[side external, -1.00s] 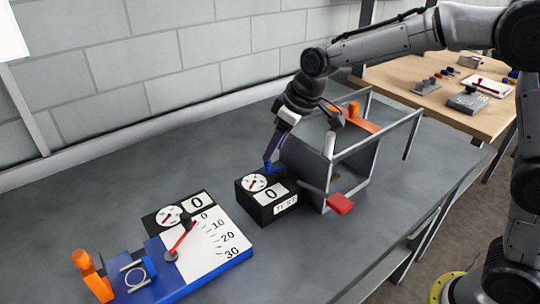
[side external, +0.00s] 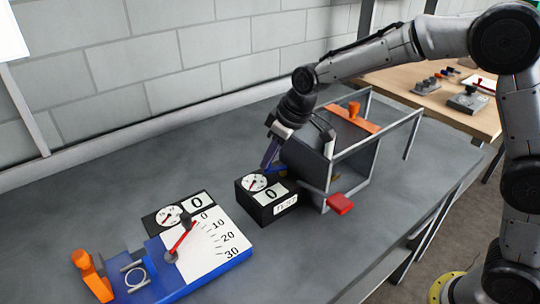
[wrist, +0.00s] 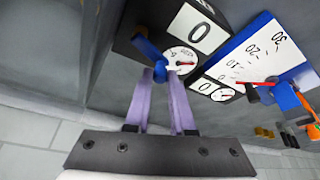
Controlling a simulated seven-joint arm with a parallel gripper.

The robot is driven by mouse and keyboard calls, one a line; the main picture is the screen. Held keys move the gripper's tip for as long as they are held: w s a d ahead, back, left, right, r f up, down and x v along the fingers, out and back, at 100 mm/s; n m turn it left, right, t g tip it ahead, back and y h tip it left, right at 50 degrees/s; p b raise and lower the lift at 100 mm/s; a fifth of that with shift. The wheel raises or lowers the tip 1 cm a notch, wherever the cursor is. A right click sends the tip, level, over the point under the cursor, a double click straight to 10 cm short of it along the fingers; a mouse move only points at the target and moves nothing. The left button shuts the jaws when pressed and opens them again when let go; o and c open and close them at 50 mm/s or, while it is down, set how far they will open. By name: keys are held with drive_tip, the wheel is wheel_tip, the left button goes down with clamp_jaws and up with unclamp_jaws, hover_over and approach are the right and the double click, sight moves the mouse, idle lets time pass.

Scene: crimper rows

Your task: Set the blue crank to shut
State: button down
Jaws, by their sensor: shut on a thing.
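The blue crank (side external: 280,168) sits at the back of the small black box marked TEST (side external: 270,212), beside the grey frame housing. It also shows in the wrist view (wrist: 146,46), next to a round dial. My gripper (side external: 268,163) reaches down to the crank from behind. In the wrist view its two pale purple fingers (wrist: 161,73) are shut on the crank's end. The fingers hide part of the crank, and I cannot tell its exact angle. The TEST box's display (side external: 271,192) reads 0, and its dial (side external: 254,182) has a red needle.
The open grey housing (side external: 345,170) stands right of the TEST box, with an orange lever (side external: 354,112) on top and a red handle (side external: 340,204) in front. A blue-edged scale board (side external: 210,250) with a red pointer lies at front left, near an orange clamp (side external: 92,275).

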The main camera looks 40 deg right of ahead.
drive_tip(key=shift+w, duration=0.1)
idle(0.3)
drive_tip(key=m, duration=0.1)
drive_tip(key=w+m+h, duration=0.1)
drive_tip(key=m, duration=0.1)
drive_tip(key=shift+d+m+t, duration=0.2)
drive_tip(key=shift+m+t, duration=0.1)
drive_tip(key=m, duration=0.1)
drive_tip(key=m+h, duration=0.1)
drive_tip(key=m, duration=0.1)
drive_tip(key=shift+w+d+m+h, duration=0.4)
drive_tip(key=m, duration=0.2)
drive_tip(key=d+m+h, duration=0.1)
drive_tip(key=shift+w, duration=0.3)
drive_tip(key=shift+w+d+m+g+h, duration=0.1)
drive_tip(key=shift+d+m+g+h, duration=0.15)
drive_tip(key=shift+m, duration=0.6)
drive_tip(key=shift+d+m+g+h, duration=0.15)
drive_tip(key=shift+m+g+h, duration=0.2)
drive_tip(key=shift+m, duration=0.5)
drive_tip(key=shift+d+r, duration=0.1)
drive_tip(key=c, duration=0.8)
unclamp_jaws()
drive_tip(key=shift+o, duration=0.2)
